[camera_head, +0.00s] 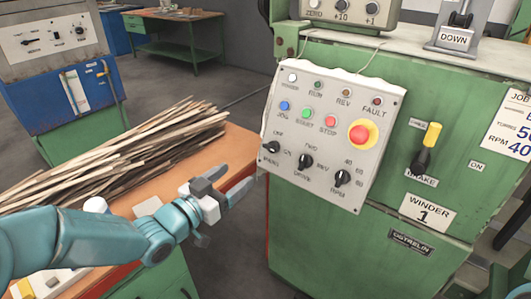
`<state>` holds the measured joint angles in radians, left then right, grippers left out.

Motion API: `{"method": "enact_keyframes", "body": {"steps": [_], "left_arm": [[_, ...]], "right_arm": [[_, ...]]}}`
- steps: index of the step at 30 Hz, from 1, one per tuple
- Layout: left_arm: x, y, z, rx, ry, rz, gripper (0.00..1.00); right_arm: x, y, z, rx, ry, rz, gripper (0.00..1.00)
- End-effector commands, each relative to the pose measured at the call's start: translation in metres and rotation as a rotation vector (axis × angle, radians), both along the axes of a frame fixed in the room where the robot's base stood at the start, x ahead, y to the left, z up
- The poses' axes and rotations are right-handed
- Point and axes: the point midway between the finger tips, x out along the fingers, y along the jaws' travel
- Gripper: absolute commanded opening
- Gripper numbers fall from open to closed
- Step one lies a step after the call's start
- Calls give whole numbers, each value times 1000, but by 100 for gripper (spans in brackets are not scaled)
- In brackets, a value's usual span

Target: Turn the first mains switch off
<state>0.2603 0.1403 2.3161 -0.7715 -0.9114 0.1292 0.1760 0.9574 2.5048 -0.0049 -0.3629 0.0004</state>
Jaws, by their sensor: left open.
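The grey control panel (330,135) hangs on the front of the green winder machine (430,100). Its lower row has three black rotary knobs. The leftmost is the mains switch (271,147), with small labels around it that are hard to read; I cannot tell for certain which way it points. My left gripper (236,182) is open and empty, to the left of the panel and a little below the mains switch, apart from it. Its fingers point right toward the panel. My right gripper is out of view.
A red emergency button (358,133) and coloured push buttons sit above the knobs. A yellow-black brake lever (426,148) stands right of the panel. An orange bench (235,146) with piled wooden strips (120,155) lies left. A blue cabinet (65,95) stands behind.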

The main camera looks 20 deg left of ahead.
Motion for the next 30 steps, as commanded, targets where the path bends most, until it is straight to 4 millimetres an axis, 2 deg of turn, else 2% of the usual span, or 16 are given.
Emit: {"method": "enact_keyframes", "body": {"steps": [3, 9, 15, 21, 28, 29, 30], "left_arm": [[29, -11, 0, 0, 0, -4, 70], [76, -28, 0, 0, 1, -4, 70], [109, -38, 0, 0, 0, -2, 70], [121, -42, 0, 0, 1, -1, 70], [121, -43, 0, -1, 1, -1, 70], [121, -42, 0, 0, 1, -1, 67], [121, -42, 0, 0, 1, -1, 54]], "right_arm": [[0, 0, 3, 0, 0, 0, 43], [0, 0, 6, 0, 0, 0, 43], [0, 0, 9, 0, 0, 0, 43], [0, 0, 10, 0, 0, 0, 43], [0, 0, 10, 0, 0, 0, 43], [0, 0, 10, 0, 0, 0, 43], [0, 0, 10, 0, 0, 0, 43]]}}
